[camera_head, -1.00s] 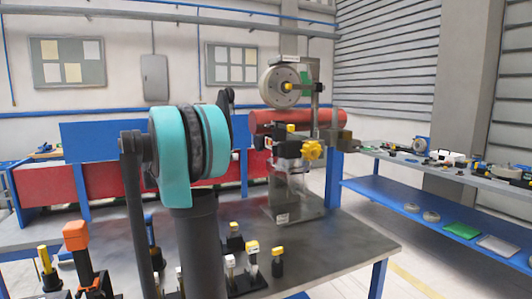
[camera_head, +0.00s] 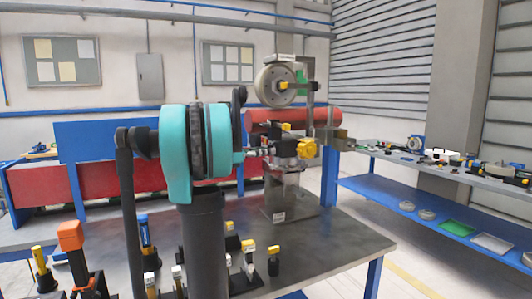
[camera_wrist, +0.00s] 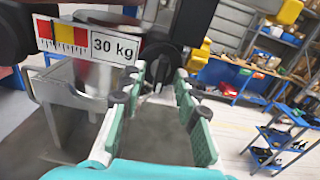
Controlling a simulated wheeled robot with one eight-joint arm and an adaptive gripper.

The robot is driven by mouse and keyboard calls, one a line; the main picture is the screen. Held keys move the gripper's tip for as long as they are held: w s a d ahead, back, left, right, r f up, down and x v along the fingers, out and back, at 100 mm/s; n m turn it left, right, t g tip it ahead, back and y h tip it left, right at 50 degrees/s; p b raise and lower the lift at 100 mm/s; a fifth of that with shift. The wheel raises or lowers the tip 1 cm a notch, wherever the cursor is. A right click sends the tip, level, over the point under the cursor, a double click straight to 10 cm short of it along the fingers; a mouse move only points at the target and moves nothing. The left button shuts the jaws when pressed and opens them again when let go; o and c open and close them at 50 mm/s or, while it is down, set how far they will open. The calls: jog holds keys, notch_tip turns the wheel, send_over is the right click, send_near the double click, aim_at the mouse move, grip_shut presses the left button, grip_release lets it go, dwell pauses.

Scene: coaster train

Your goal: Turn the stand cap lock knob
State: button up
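The metal stand (camera_head: 288,200) is on the workbench, with a red cylinder across it, a grey wheel at its top and a yellow star-shaped knob (camera_head: 307,148) on its right side. Which part is the cap lock knob I cannot tell for sure. My gripper (camera_head: 262,150) is small in the head view, just left of the yellow knob, partly merged with the stand's parts. In the wrist view my gripper (camera_wrist: 158,82) is open, its green-padded fingers apart. A black round part (camera_wrist: 158,62) shows between and beyond the fingertips; contact is unclear.
A "30 kg" label plate (camera_wrist: 88,40) is close on the left in the wrist view. Several yellow-topped tools (camera_head: 273,260) stand at the workbench's front. A blue side shelf (camera_head: 420,215) with parts is at right. The workbench's right front is clear.

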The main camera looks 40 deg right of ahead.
jog(key=shift+d, duration=0.15)
grip_shut()
jog(key=shift+m, duration=0.3)
jog(key=m, duration=1.7)
jog(key=shift+m, duration=0.4)
dwell(0.5)
